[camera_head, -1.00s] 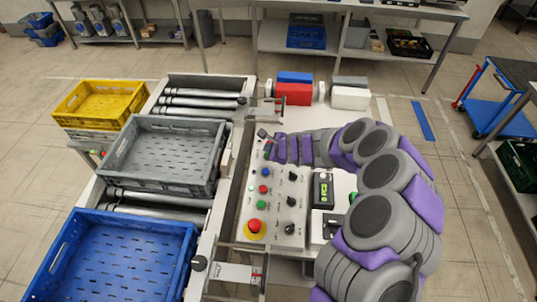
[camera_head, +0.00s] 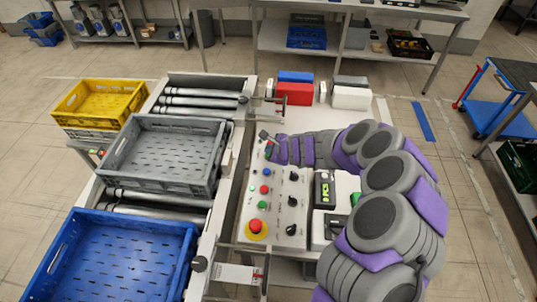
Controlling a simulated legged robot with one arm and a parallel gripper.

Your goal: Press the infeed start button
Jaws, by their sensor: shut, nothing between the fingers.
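A pale control panel (camera_head: 277,233) stands right of the conveyor. Its left column shows a blue button (camera_head: 266,172), a red button (camera_head: 264,189), a green button (camera_head: 262,205) and a large red mushroom button (camera_head: 255,227) on a yellow ring. Black knobs (camera_head: 291,201) line its right column. The labels are too small to read, so I cannot tell which button is the infeed start. My gripper (camera_head: 265,137) is shut and empty over the panel's far left end. A small green spot (camera_head: 268,154) shows just below it. My wrist hides part of the panel's far end.
Blue (camera_head: 190,262), grey (camera_head: 160,190) and yellow (camera_head: 65,118) crates stand left of the panel. The grey one is on the rollers. Red (camera_head: 294,95) and white (camera_head: 351,98) boxes lie beyond my arm. A green-screened device (camera_head: 323,188) is right of the knobs.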

